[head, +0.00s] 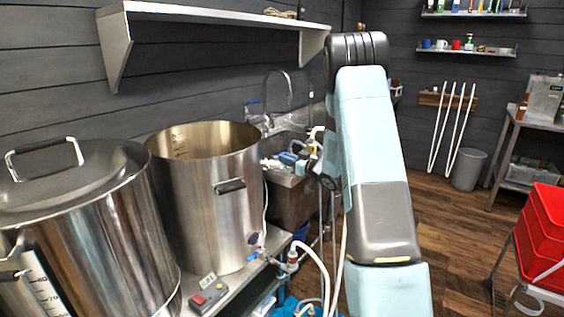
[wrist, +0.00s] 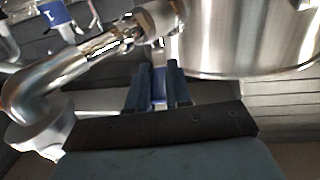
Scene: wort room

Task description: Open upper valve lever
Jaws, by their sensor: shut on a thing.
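In the wrist view, my gripper (wrist: 159,92) is shut on a narrow blue lever (wrist: 158,80), one dark finger on each side of it. The lever's upper part meets the valve fitting (wrist: 150,22), close beside a shiny steel pot (wrist: 240,35). A bent steel pipe (wrist: 60,75) runs from this fitting to the lower left. In the head view, a small valve with a blue part (head: 253,239) sits low on the open steel pot (head: 205,190). My gripper does not show there. I cannot tell whether this is the gripped valve.
A lidded steel pot (head: 85,215) stands left of the open one. A control box with a red button (head: 208,297) lies on the bench in front. White hoses (head: 315,262) hang beside the bench. Red crates (head: 542,235) stand at right, with open floor between.

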